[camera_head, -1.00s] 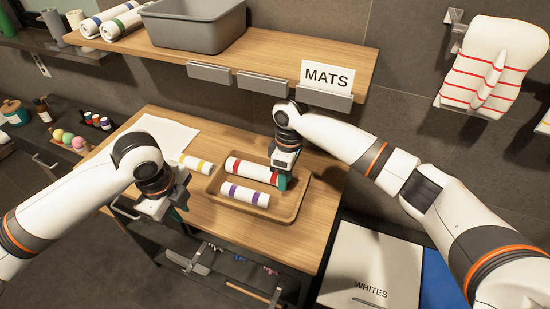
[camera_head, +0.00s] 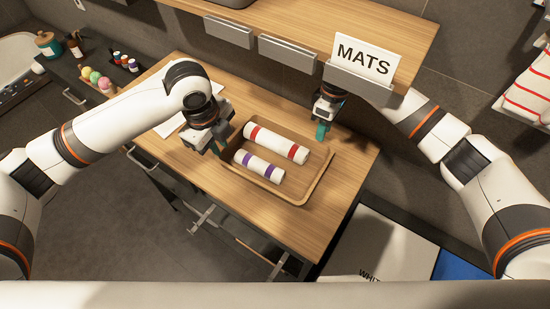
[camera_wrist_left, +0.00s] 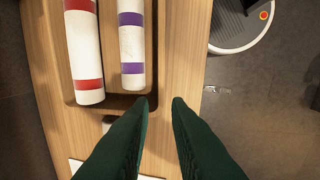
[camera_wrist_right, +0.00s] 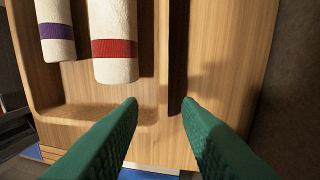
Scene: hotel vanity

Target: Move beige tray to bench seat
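The beige tray (camera_head: 300,187) lies on the wooden table, holding a red-striped rolled towel (camera_head: 276,145) and a purple-striped one (camera_head: 259,167). My left gripper (camera_head: 220,152) is at the tray's left end. In the left wrist view its fingers (camera_wrist_left: 162,102) are apart beside the tray's corner, with nothing gripped. My right gripper (camera_head: 321,132) is at the tray's back right side. In the right wrist view its fingers (camera_wrist_right: 160,102) are apart, with the tray's side wall (camera_wrist_right: 163,60) lying between them in the picture; their height over it is unclear. No bench seat can be made out.
A shelf (camera_head: 310,25) with a MATS sign (camera_head: 363,57) overhangs behind the tray, close to my right arm. A WHITES bin (camera_head: 380,250) stands right of the table (camera_head: 345,190). Small bottles and coloured balls (camera_head: 97,79) stand on a dark counter at left.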

